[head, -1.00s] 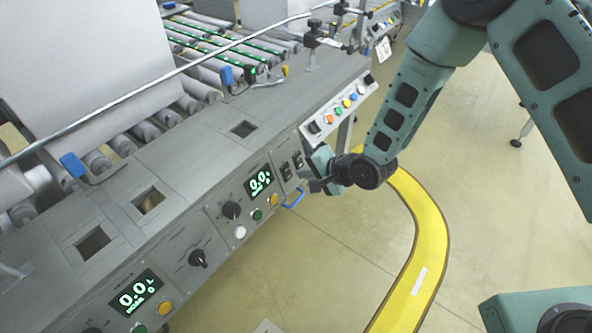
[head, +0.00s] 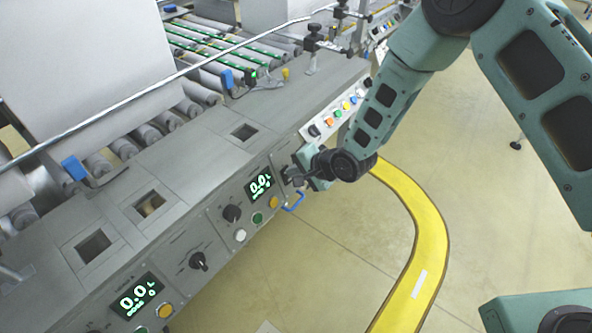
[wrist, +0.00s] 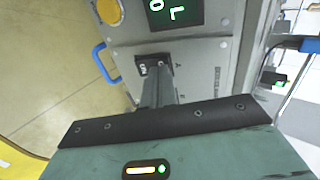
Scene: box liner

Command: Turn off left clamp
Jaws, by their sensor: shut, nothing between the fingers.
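In the wrist view a black rocker switch (wrist: 148,62) with white marks sits on the grey control panel (wrist: 205,60), below the green display. The fingers of my gripper (wrist: 156,78) are shut and empty, with their tips right at this switch and covering part of it. I cannot tell whether they touch it. In the head view my gripper (head: 296,177) is at the right end of the front panel, over the switch area. It hides most of the switches there, and their labels are not readable.
Left of the switches are a green display (head: 260,185), an orange button (head: 273,202) and a black knob (head: 232,213). A blue handle (head: 294,202) sticks out just below my gripper. A row of coloured buttons (head: 338,113) lies beyond. The floor in front is open, with a yellow line (head: 424,225).

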